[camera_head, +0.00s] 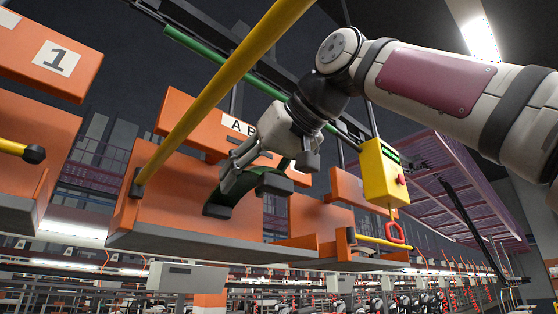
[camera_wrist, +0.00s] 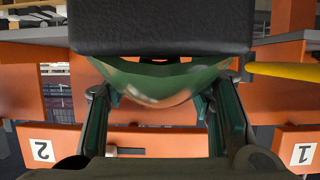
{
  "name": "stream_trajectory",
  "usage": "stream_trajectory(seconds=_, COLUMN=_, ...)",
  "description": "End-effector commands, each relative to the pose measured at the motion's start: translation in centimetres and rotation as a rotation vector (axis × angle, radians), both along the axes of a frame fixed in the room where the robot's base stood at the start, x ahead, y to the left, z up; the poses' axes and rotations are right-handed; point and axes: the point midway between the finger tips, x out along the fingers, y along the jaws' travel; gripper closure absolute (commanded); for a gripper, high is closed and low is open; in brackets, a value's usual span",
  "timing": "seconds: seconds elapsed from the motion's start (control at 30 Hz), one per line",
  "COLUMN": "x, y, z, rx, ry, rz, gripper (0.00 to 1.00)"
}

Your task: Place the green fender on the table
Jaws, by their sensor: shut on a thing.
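The green fender (camera_head: 244,198) is a dark green curved piece in front of an orange hanging carrier in the head view. My gripper (camera_head: 230,178) is shut on it. In the wrist view the fender (camera_wrist: 152,85) lies between the two fingers of my gripper (camera_wrist: 155,112), its glossy curved face showing and its upper part hidden behind a dark block. In the head view the fender is above the carrier's grey base; I cannot tell whether they touch. I cannot make out a table in either view.
The orange carrier (camera_head: 165,215) has a yellow bar (camera_head: 215,92) slanting across the front. Another carrier (camera_head: 35,130) hangs at left. A yellow control box (camera_head: 382,172) with a red handle hangs right of my gripper. A conveyor rail runs overhead.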

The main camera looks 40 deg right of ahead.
Motion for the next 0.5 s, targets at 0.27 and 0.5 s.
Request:
stream_trajectory(seconds=0.27, x=1.4, y=0.3, z=-4.5, rx=0.000, ry=0.004, rz=-0.002, gripper=0.91)
stream_trajectory(seconds=0.5, x=3.8, y=1.0, z=-12.0, rx=0.000, ry=0.003, rz=-0.003, gripper=0.91)
